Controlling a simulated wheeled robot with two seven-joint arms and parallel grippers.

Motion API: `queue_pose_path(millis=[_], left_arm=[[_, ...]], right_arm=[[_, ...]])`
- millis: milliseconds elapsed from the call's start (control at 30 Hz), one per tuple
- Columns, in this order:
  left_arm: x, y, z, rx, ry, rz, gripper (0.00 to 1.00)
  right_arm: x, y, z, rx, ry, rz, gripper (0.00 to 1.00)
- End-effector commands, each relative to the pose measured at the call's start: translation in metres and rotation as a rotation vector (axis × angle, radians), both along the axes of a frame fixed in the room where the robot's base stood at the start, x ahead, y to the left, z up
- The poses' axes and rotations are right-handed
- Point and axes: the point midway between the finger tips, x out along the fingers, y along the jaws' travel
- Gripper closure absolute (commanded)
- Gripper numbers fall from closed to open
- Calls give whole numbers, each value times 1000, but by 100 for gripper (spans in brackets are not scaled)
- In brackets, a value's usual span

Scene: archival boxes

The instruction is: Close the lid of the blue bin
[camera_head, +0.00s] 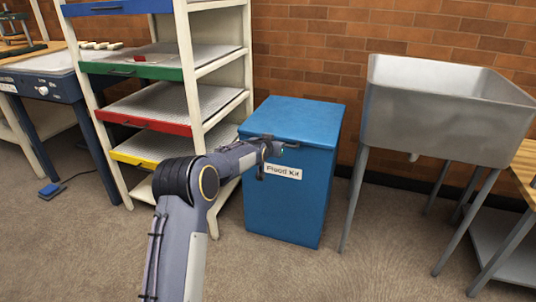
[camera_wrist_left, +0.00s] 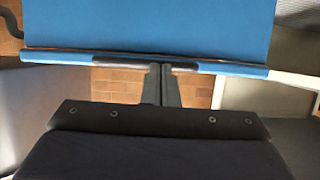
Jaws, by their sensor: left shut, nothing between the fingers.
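The blue bin (camera_head: 290,205) with a white "Flood Kit" label stands on the floor against the brick wall. Its blue lid (camera_head: 300,113) lies flat across the top and looks down; I cannot tell whether a thin gap remains at the front. My left gripper (camera_head: 283,147) is at the front upper edge of the bin, by the lid's front edge. In the left wrist view the closed fingers (camera_wrist_left: 161,70) meet at the blue edge with dark strips (camera_wrist_left: 120,59), and hold nothing. Contact is hard to tell. My right gripper is not in view.
A shelf unit (camera_head: 192,75) with coloured drawer fronts stands left of the bin. A metal sink (camera_head: 430,110) on legs stands to the right. A blue pedal (camera_head: 50,190) lies on the floor at far left. The carpet in front of the bin is clear.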

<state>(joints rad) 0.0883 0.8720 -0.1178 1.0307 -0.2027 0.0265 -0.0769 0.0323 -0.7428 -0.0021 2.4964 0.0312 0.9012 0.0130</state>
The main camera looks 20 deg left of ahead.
Motion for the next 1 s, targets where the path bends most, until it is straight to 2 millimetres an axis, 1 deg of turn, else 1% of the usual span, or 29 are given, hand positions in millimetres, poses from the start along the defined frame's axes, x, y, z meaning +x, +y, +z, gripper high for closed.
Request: queue_pose_path(millis=[33, 133, 167, 200, 500, 633, 733, 867, 967, 1000], left_arm=[[-1, 1, 20, 1, -17, 1, 100], [-2, 1, 49, 3, -42, 1, 100], [-9, 0, 39, 2, -34, 0, 100], [-16, -1, 34, 2, -33, -1, 100], [-66, -4, 8, 2, -42, -2, 100], [-80, -5, -1, 2, -44, -2, 100], [-85, -6, -4, 2, -46, -3, 100], [-87, -6, -5, 2, -47, -2, 100], [-93, -5, 1, -7, -40, 1, 100], [-99, -4, 7, -18, -29, 4, 100]], right_arm=[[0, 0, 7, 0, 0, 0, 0], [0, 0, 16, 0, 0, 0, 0], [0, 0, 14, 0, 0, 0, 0], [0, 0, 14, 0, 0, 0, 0], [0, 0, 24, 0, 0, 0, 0], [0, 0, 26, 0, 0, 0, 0], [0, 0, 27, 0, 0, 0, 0], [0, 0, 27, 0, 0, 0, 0], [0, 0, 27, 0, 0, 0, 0], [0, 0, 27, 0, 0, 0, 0]])
